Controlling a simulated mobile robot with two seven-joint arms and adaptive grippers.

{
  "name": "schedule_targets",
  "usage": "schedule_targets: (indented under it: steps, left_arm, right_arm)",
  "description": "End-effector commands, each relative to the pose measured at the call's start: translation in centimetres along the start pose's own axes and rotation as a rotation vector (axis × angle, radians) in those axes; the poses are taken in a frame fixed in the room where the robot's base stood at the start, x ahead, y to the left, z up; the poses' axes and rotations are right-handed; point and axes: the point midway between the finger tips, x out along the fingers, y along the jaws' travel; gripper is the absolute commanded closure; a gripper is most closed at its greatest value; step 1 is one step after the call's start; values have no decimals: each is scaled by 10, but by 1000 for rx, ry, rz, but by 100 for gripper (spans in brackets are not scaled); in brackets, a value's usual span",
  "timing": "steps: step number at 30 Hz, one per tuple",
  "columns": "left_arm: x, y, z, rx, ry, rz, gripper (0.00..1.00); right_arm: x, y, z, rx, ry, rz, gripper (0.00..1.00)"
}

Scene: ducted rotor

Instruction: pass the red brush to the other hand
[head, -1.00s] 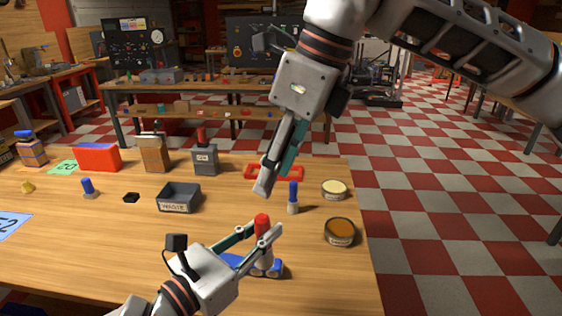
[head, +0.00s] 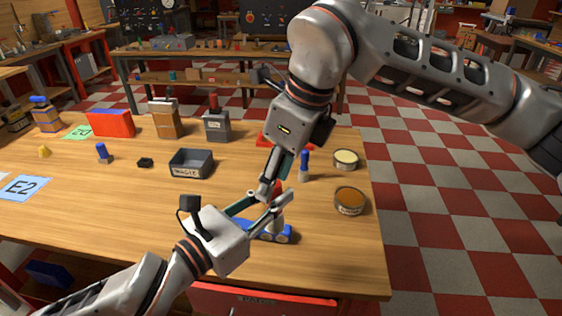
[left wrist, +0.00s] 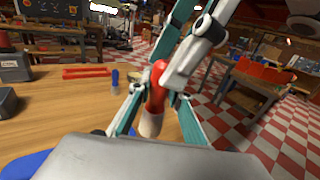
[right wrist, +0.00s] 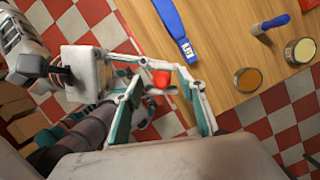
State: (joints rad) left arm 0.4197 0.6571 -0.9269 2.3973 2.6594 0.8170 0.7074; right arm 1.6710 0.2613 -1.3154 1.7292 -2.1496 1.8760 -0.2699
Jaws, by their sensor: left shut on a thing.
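The red brush (head: 278,187) has a red upper end and a pale lower part (left wrist: 150,124). My left gripper (head: 268,204) is shut on the brush and holds it upright above the table's near right part. My right gripper (head: 270,188) comes down from above, right at the brush's red end. In the right wrist view the two fingers of my right gripper (right wrist: 158,84) stand apart on either side of the red end (right wrist: 160,79). The fingers partly hide the brush in the head view.
A blue-topped brush (head: 304,166), a cream tin (head: 345,159) and an amber tin (head: 350,201) stand to the right. A dark waste tray (head: 190,164) is to the left. The table's right edge is close.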

Motion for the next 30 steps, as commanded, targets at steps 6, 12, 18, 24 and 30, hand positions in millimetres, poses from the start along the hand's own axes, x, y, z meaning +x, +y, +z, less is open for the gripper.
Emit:
schedule_targets:
  steps: [6,12,18,24,30]
  left_arm:
    - [0,0,0,0,-1,0,100]
    - [0,0,0,0,-1,0,100]
    - [0,0,0,0,-1,0,100]
    - [0,0,0,0,0,0,61]
    - [0,0,0,0,0,0,61]
  right_arm:
    - [6,0,0,0,0,0,60]
    - [6,0,0,0,0,0,65]
    - [6,0,0,-1,0,0,100]
    - [6,0,0,-1,0,1,100]
    - [6,0,0,0,0,0,100]
